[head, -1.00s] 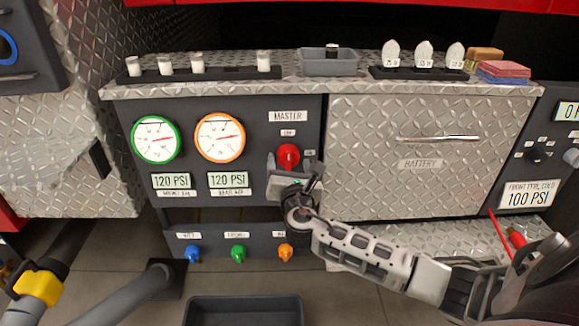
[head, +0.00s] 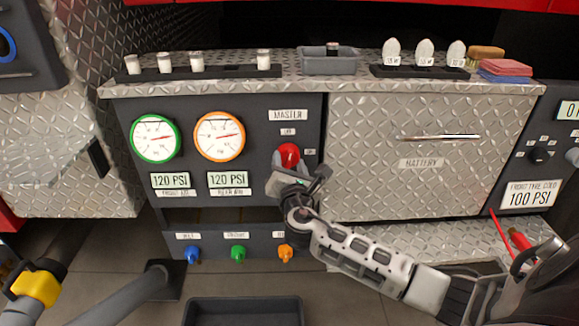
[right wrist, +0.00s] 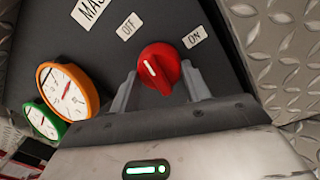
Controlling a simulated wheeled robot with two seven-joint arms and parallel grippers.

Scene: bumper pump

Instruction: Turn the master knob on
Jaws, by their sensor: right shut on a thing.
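The red master knob (head: 289,155) sits on the dark panel under the MASTER label (head: 288,115). My right gripper (head: 296,170) is at the knob in the head view. In the right wrist view the gripper's two fingers (right wrist: 160,88) stand on either side of the red knob (right wrist: 160,65) and are shut on it. The knob's white mark points up and left, roughly toward the OFF label (right wrist: 129,26). The ON label (right wrist: 194,37) is to the right of the knob. My left gripper is not in view.
A green-rimmed gauge (head: 155,138) and an orange-rimmed gauge (head: 220,137) are left of the knob. Blue (head: 193,254), green (head: 238,253) and orange (head: 285,253) knobs are below. The BATTERY drawer (head: 430,185) is to the right. A dark bin (head: 243,309) lies in front.

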